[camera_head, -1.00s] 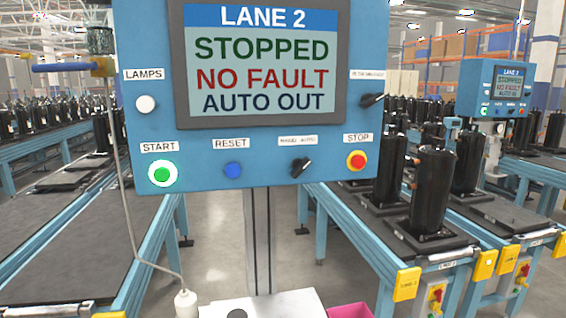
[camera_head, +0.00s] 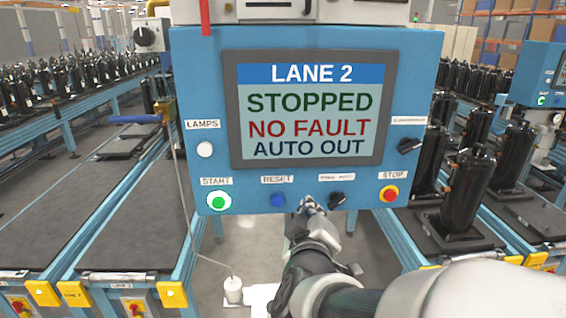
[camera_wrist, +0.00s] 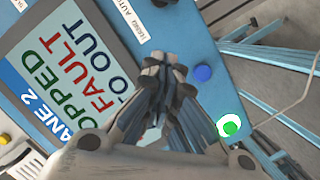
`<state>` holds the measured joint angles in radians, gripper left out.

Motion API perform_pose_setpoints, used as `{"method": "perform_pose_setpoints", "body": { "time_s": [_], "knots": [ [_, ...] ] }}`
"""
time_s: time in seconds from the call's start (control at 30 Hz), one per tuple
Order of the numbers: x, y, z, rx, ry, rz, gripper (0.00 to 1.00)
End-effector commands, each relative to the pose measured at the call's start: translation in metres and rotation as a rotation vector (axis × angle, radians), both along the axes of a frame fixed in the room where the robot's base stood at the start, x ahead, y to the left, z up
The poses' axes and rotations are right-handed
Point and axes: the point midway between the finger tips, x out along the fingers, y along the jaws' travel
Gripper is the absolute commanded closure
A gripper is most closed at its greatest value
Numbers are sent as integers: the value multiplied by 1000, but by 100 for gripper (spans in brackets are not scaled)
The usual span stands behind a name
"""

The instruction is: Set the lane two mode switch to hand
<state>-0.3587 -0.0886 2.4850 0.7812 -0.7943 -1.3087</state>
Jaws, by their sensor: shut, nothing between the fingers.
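The lane two mode switch (camera_head: 337,200) is a small black knob under a blurred mode label (camera_head: 337,177), low on the blue panel (camera_head: 412,95). In the head view its pointer seems to lean up to the right. The wrist view shows a dark piece of the knob (camera_wrist: 160,3) at the top edge. My gripper (camera_head: 312,204) is shut and empty, in front of the panel's lower edge, just left of the switch. In the wrist view my fingertips (camera_wrist: 165,66) are together, below the label and left of the blue button. I cannot tell whether they touch the panel.
The blue reset button (camera_head: 278,200) is close left of my gripper. The green start button (camera_head: 218,201) is farther left, the red stop button (camera_head: 390,194) to the right. Another black knob (camera_head: 409,145) is above stop. The screen (camera_head: 310,110) reads LANE 2, STOPPED, NO FAULT, AUTO OUT.

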Motion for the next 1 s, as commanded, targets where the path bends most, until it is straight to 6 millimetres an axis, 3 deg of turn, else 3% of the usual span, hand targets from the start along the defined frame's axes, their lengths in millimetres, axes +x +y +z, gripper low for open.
{"method": "perform_pose_setpoints", "body": {
  "time_s": [0.37, 0.57, 0.87, 1.0],
  "knots": [
    [5, -1, -2, 1, 0, -2, 100],
    [33, -7, -9, 1, 1, -3, 100],
    [96, -18, -20, 2, 1, -2, 100],
    [97, -33, -35, 1, 2, -2, 100]
  ]
}}
